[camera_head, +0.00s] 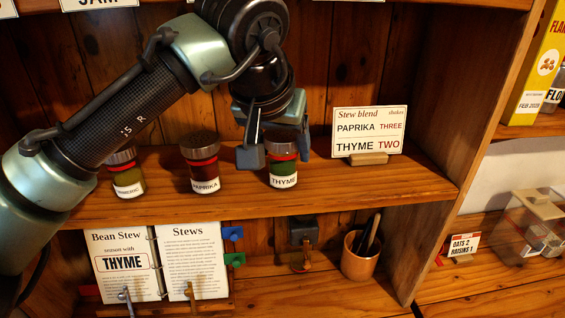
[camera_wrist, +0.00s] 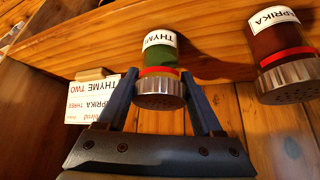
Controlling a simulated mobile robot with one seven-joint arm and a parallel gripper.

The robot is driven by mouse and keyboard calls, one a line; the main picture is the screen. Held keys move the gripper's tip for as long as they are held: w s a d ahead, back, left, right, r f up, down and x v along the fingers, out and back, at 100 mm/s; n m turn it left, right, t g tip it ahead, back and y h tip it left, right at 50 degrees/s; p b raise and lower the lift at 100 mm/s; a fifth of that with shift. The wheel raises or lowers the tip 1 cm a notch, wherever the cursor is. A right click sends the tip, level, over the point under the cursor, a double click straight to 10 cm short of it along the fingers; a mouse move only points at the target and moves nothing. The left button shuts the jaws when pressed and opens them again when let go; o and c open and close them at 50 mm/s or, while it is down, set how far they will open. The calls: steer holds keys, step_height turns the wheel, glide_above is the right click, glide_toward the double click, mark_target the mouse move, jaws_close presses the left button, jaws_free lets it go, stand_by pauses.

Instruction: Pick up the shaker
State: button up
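The wrist view shows the thyme shaker (camera_wrist: 160,55) between the two blue-grey fingertips (camera_wrist: 160,76), close to both; I see no clear grip. The paprika shaker (camera_head: 204,165) stands to its left, and it also shows in the wrist view (camera_wrist: 280,45). A third shaker (camera_head: 128,178), labelled "…MERIC", is partly behind my arm.
A stew blend card (camera_head: 369,128) reading paprika three, thyme two stands on the shelf (camera_head: 380,190) right of the thyme shaker. The shelf's right end is clear before the upright.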

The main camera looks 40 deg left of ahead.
steer(key=c, duration=0.7)
steer(key=shift+r, duration=0.1)
